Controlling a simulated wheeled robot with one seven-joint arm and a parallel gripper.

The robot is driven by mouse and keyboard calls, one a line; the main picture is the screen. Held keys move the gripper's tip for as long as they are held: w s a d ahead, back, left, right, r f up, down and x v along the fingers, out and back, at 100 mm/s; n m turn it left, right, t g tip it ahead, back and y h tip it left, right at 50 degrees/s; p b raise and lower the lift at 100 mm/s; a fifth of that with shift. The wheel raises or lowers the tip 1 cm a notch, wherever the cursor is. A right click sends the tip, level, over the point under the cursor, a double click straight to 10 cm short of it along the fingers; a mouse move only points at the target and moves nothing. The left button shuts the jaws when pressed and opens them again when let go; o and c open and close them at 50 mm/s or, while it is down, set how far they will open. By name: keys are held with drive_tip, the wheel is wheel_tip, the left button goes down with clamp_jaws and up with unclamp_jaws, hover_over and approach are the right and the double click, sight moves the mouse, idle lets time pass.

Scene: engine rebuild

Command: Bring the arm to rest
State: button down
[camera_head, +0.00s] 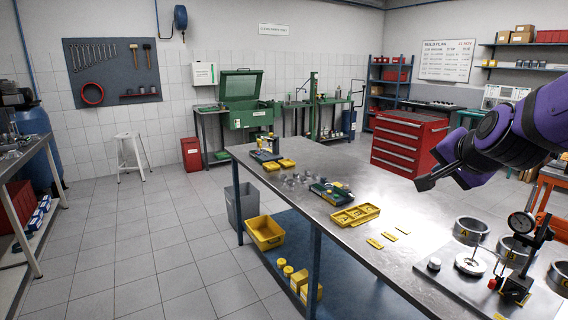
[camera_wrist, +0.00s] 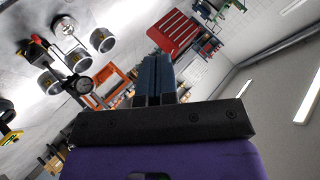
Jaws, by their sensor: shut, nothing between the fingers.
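My purple arm reaches in from the right in the head view. My gripper (camera_head: 424,184) is shut and empty, held in the air above the right part of the metal workbench (camera_head: 290,204). In the wrist view my gripper (camera_wrist: 157,62) shows its two dark fingers pressed together, pointing up in the picture, with nothing between them. It touches nothing in either view.
Below my gripper stand lettered metal rings (camera_head: 471,229), a dial gauge on a stand (camera_head: 520,224) and a grey plate. A yellow tray (camera_head: 355,215) lies mid-bench. A red tool cabinet (camera_head: 409,143) stands behind the bench. The air around the gripper looks clear.

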drive_tip(key=s+a+n+g, duration=0.1)
drive_tip(key=s+n+g, duration=0.4)
drive_tip(key=s, duration=1.7)
drive_tip(key=n, duration=0.5)
drive_tip(key=shift+s+a+r+n+g, duration=0.2)
drive_tip(key=shift+s+r+n+g, duration=0.1)
drive_tip(key=shift+r+n+g, duration=0.1)
